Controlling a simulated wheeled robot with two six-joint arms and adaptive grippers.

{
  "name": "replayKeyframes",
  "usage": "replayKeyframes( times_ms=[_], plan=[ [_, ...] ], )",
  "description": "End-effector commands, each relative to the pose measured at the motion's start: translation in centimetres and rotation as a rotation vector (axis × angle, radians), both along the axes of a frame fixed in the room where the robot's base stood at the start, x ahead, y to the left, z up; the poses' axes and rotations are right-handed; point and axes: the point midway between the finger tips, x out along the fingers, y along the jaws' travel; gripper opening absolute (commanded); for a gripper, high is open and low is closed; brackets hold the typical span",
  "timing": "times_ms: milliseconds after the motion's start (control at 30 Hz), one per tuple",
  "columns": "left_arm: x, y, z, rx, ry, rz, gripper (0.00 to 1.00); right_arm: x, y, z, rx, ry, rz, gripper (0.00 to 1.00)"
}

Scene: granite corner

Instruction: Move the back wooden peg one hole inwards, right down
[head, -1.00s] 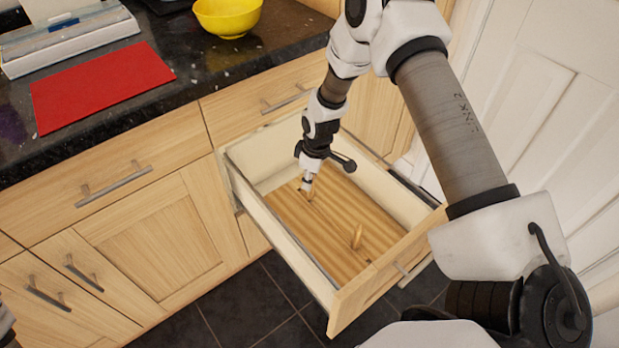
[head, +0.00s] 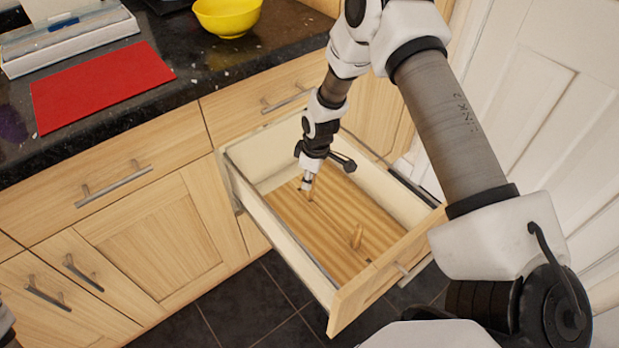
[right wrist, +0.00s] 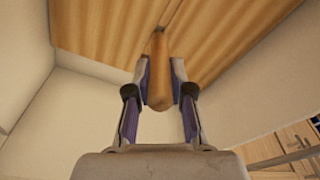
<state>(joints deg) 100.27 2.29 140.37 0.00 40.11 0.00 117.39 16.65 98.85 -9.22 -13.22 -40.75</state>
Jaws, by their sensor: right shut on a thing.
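A wooden board (head: 325,223) with a striped grain lies in the open drawer. The back wooden peg (right wrist: 158,75) is between the fingers of my right gripper (right wrist: 160,82), which is shut on it. In the head view, my right gripper (head: 307,186) points down near the board's back left part and mostly hides this peg. The peg's far end is at or close to the board; I cannot tell whether it sits in a hole. A second wooden peg (head: 356,237) stands up from the front part of the board.
The drawer's left wall (head: 277,233) and front panel (head: 375,275) rise around the board. A dark counter (head: 185,65) holds a red mat (head: 100,85) and a yellow bowl (head: 227,15). A white door (head: 545,95) stands at the right.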

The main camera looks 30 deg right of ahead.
Motion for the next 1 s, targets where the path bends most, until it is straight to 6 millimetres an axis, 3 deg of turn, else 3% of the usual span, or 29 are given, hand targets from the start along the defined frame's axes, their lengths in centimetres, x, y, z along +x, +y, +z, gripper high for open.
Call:
replayKeyframes(
  times_ms=[1000],
  plan=[
    [0.0,0.0,-2.3,0.0,0.0,0.0,0.51,0.0,0.0,-2.7,0.0,0.0,0.0,0.0]
  ],
)
